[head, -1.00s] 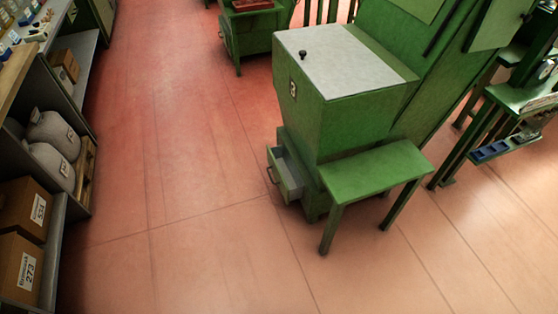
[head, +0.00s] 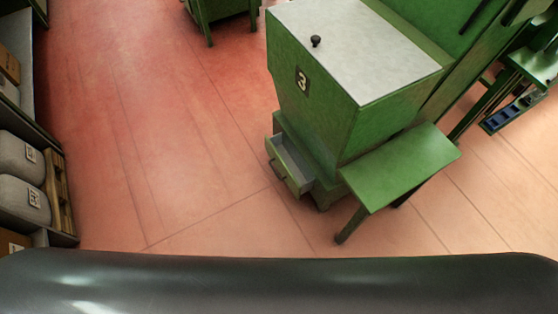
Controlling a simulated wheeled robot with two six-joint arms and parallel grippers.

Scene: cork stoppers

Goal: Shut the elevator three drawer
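The green elevator marked 3 (head: 312,115) stands right of centre in the head view, with a pale top and a small black knob (head: 316,41). Its drawer (head: 290,167) is low on the left-facing side and is pulled out. The drawer has a grey inside that looks empty, and a dark handle (head: 278,169) on its green front. Neither of my grippers is in view, and nothing touches the drawer.
A green bench (head: 405,165) stands against the elevator's near right side. Shelving at the left holds grey sacks (head: 22,205) and boxes. Another green machine (head: 222,10) is at the back. The reddish floor (head: 190,130) left of the drawer is clear.

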